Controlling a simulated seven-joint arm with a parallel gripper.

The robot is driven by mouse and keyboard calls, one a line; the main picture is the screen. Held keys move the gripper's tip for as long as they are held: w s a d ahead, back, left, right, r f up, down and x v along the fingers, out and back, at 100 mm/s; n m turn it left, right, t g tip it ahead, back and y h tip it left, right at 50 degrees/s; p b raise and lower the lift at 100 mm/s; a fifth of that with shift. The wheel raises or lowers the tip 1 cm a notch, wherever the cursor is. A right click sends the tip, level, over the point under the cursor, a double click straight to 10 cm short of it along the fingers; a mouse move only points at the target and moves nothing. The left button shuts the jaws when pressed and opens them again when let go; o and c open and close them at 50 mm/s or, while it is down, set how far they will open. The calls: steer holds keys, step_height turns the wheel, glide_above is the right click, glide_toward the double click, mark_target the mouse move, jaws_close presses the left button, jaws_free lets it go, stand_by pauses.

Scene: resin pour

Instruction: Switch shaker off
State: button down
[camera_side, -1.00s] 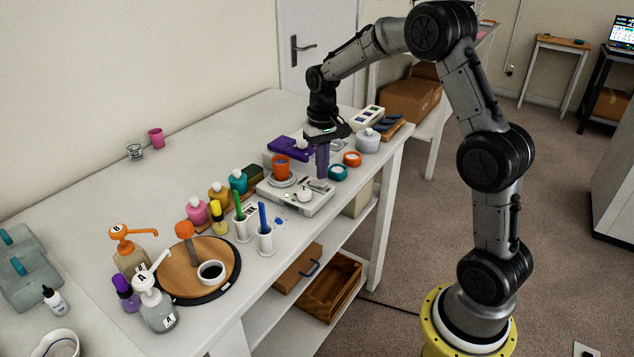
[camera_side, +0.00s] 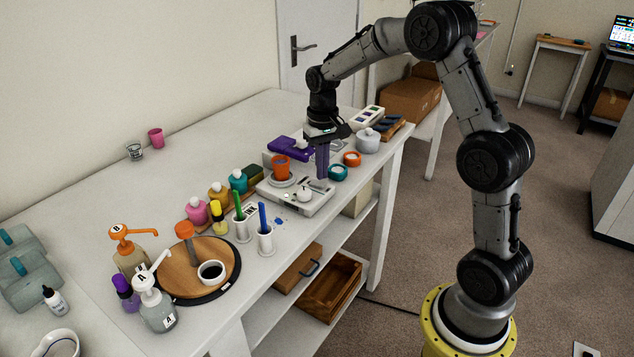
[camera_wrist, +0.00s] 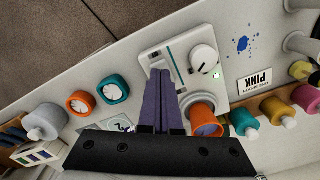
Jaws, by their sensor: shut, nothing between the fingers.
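The shaker (camera_side: 312,207) is a pale box on the bench's right part; it also shows in the wrist view (camera_wrist: 217,55). An orange cup (camera_side: 281,167) stands on its round platform; the cup also shows in the wrist view (camera_wrist: 205,118). A round white knob (camera_wrist: 203,57) and a lit green light (camera_wrist: 216,76) are on its top. My gripper (camera_side: 322,176) is shut and empty, pointing down at the shaker's slot side. Contact cannot be told.
Pigment bottles (camera_side: 219,193), pen holders (camera_side: 264,240) and a purple item (camera_side: 288,147) crowd nearby. The bench's rear left is mostly clear.

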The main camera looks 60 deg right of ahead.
mark_target(322, 183)
steer(key=shift+f, duration=1.05)
stand_by(0.4)
steer(key=shift+r, duration=3.55)
